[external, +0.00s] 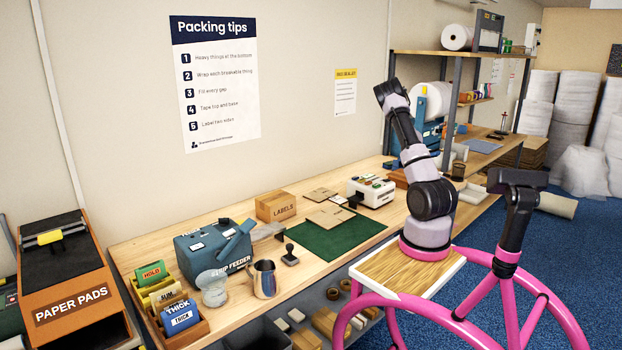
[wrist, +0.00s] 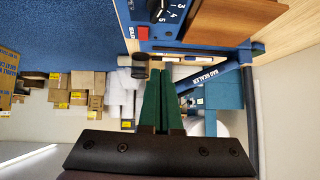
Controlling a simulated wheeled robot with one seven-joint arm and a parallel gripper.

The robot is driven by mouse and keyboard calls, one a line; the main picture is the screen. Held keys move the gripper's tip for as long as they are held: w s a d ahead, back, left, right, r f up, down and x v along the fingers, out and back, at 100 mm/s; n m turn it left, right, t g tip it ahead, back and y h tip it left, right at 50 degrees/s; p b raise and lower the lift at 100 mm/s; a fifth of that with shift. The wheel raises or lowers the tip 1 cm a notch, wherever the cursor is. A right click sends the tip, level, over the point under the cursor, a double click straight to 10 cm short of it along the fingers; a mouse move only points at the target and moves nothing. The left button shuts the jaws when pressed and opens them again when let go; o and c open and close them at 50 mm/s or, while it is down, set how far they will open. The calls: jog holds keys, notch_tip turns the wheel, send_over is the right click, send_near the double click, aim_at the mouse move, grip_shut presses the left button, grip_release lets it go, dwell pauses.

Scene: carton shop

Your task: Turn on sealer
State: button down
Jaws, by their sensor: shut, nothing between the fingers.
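The blue bag sealer (wrist: 215,95) fills the right and upper part of the wrist view, which looks turned over. It carries a dark dial (wrist: 160,10) with numbers and a small red switch (wrist: 142,33) beside a SEALER label. In the external view the sealer (external: 431,133) stands on the bench, partly hidden behind my arm. My gripper (wrist: 166,70) shows green fingers, shut together and empty, pointing toward the sealer. Its tips appear below the red switch in the picture; whether they touch the sealer I cannot tell. The fingers cannot be made out in the external view.
A dark cylindrical cup (wrist: 140,68) is close to the fingertips. A shelf (external: 440,54) with a white roll (external: 457,38) stands over the sealer's bench. A label printer (external: 371,191) and green mat (external: 335,232) lie on the nearer bench. Cartons (wrist: 85,85) stand beyond.

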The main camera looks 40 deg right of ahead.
jog(key=shift+g+h, duration=0.4)
jog(key=shift+g, duration=0.1)
jog(key=s+d, duration=0.1)
jog(key=d, duration=0.1)
jog(key=s+d+f, duration=0.1)
jog(key=shift+s+d+f, duration=0.1)
jog(key=shift+s+d, duration=0.25)
jog(key=shift+f, duration=0.1)
jog(key=x, duration=0.9)
jog(key=f, duration=0.1)
jog(key=d+f, duration=0.1)
jog(key=f, duration=0.1)
jog(key=shift+f, duration=0.15)
jog(key=shift+d+f, duration=0.15)
jog(key=shift+f, duration=0.45)
jog(key=shift+d+f, duration=0.15)
jog(key=shift+f, duration=0.1)
jog(key=shift+d, duration=0.15)
